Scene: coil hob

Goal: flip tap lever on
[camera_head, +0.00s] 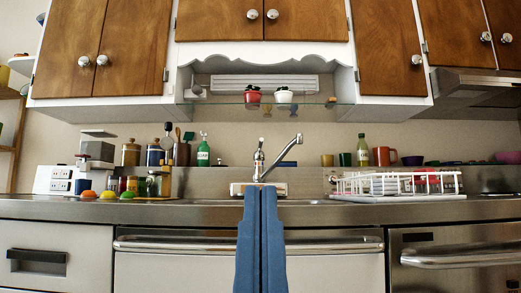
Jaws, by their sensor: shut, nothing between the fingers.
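The chrome tap (259,170) stands at the back of the sink counter, near the middle of the view. Its spout (285,152) slants up to the right. A short thin lever (261,143) seems to rise from the top of the tap body; it is small and its exact setting is hard to tell. My gripper (262,189) shows as two long blue fingers pointing up, pressed together and empty. Its tips are in line with the tap's base in the picture and hide part of it. I cannot tell the depth gap between them.
A white dish rack (398,186) stands on the steel counter (206,213) to the right. Coloured lumps (107,195), jars and a green bottle (203,152) are at the left. A glass shelf with two small pots hangs above the tap. Drawer handles front the counter.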

